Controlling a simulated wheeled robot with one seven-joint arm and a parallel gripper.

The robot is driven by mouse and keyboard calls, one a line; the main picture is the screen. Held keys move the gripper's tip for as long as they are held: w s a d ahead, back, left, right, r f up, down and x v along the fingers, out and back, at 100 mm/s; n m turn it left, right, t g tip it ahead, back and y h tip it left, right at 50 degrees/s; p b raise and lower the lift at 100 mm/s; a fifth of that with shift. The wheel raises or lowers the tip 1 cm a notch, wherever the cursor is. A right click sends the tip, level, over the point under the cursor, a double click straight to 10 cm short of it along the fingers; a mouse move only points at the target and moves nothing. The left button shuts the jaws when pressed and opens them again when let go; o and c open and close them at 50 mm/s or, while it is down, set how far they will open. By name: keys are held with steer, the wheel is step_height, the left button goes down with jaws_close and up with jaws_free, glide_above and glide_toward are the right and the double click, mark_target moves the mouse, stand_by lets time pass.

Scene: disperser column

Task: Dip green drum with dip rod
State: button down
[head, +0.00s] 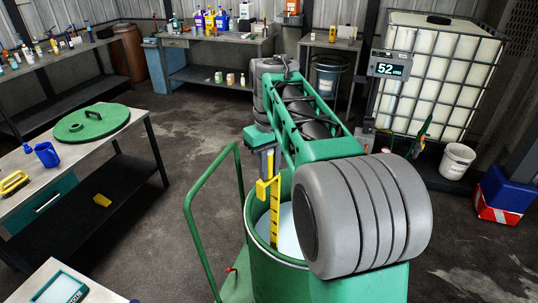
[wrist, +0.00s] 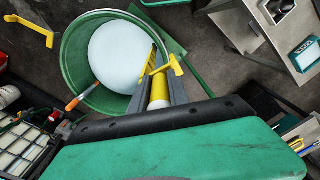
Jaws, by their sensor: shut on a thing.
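The open green drum (head: 262,272) stands in front of me with pale liquid (head: 290,235) inside; the drum (wrist: 72,50) and liquid (wrist: 118,50) also show in the wrist view. My gripper (head: 268,165) is above the drum's far rim, shut on the yellow dip rod (head: 274,215). The rod points down into the drum opening, roughly upright, with a yellow side hook. In the wrist view, the rod (wrist: 159,88) lies between my gripper's fingers (wrist: 163,80). I cannot tell whether its lower end is in the liquid. My arm hides the drum's right side.
A green rail (head: 205,185) rises left of the drum. A green lid (head: 92,123) lies on the left table (head: 40,162) beside a blue jug (head: 47,154). A caged white tank (head: 440,75) and a white bucket (head: 457,160) stand at the right. A display (head: 390,68) reads 52.

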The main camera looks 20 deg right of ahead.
step_height(320, 180, down, 30)
steer(key=b, duration=1.7)
steer(key=shift+f, duration=0.15)
steer(key=shift+f, duration=0.4)
steer(key=shift+b, duration=0.4)
stand_by(0.4)
steer(key=shift+w+d+f+b, duration=0.1)
steer(key=shift+w+f+b, duration=0.1)
steer(key=shift+b, duration=0.7)
steer(key=b, duration=0.2)
steer(key=shift+w+r+b, duration=0.15)
steer(key=shift+r+b, duration=0.05)
steer(key=shift+b, duration=0.1)
steer(key=r+b, duration=0.2)
steer(key=b, duration=0.1)
steer(key=s+r+b, duration=0.1)
steer(key=r+b, duration=0.2)
steer(key=shift+r, duration=0.2)
step_height(320, 180, up, 42)
steer(key=p, duration=2.8)
steer(key=shift+f, duration=0.15)
steer(key=shift+s, duration=0.1)
